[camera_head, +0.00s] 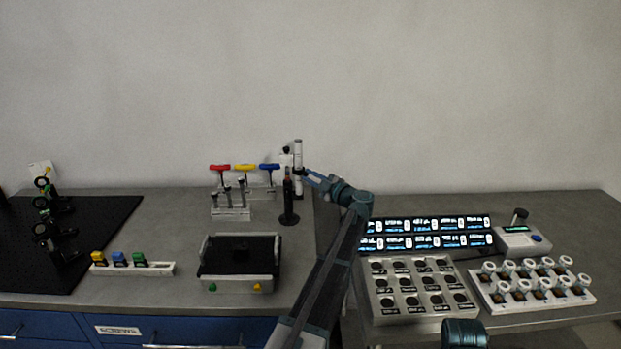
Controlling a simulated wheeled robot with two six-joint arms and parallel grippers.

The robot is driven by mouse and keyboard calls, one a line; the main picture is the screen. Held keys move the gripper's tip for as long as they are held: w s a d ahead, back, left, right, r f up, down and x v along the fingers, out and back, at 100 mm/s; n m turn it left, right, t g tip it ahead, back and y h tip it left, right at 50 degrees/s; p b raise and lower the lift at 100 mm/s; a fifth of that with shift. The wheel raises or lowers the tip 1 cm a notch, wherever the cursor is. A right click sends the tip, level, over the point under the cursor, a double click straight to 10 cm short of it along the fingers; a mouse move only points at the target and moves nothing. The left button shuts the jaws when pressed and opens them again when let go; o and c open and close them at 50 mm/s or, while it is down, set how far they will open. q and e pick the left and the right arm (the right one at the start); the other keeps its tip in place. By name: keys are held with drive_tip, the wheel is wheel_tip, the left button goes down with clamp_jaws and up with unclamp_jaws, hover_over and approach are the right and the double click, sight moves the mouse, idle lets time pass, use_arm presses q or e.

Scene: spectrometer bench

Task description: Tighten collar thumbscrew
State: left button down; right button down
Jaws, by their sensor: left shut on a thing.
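A pale upright post (298,150) stands at the back of the bench, close to the seam between the two bench tops. A black post on a round foot (288,205) stands just in front of it. My left gripper (303,173) reaches in from the right side of these posts, its fingers pointing left. It is shut on a small part at the pale post, at about mid-height. The collar and its thumbscrew are too small and too covered by the fingers to make out.
T-handled tools in red, yellow and blue (244,167) stand left of the posts. A black tray (240,256) lies in front. On the right are a lit display rack (425,233), a panel of round wells (420,287) and a white vial rack (532,284).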

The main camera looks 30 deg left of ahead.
use_arm(q)
drive_tip(key=shift+m, duration=0.9)
drive_tip(key=c, duration=0.8)
unclamp_jaws()
